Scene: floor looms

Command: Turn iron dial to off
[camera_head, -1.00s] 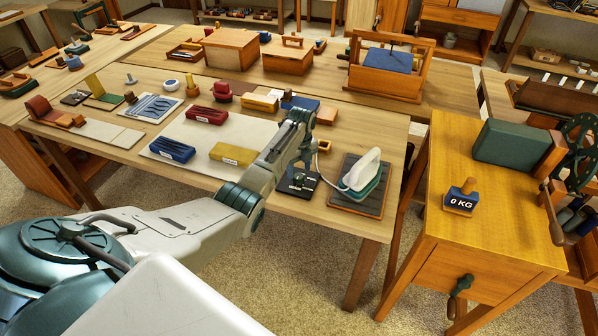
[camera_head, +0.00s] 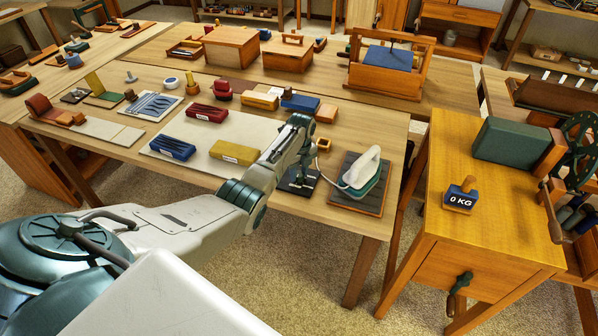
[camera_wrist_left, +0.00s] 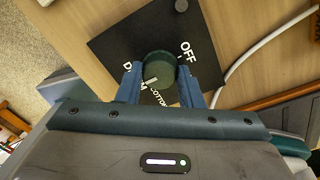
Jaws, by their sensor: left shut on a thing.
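The iron dial (camera_wrist_left: 159,69) is a round dark green knob with a pale pointer mark, on a black plate (camera_wrist_left: 118,42) lettered OFF and other partly hidden words. The pointer is turned away from OFF, toward the lower left of the left wrist view. My left gripper (camera_wrist_left: 160,80) is shut on the dial, with a blue finger on each side of it. In the head view the black plate (camera_head: 297,184) lies near the table's front edge, and my left wrist hides the dial. The white and green iron (camera_head: 364,172) stands on a dark board to its right. My right gripper is not in view.
A white cord (camera_wrist_left: 262,42) runs beside the plate. A small wooden block (camera_head: 323,144) lies behind it. Colored cases, such as a yellow one (camera_head: 235,152), lie to the left.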

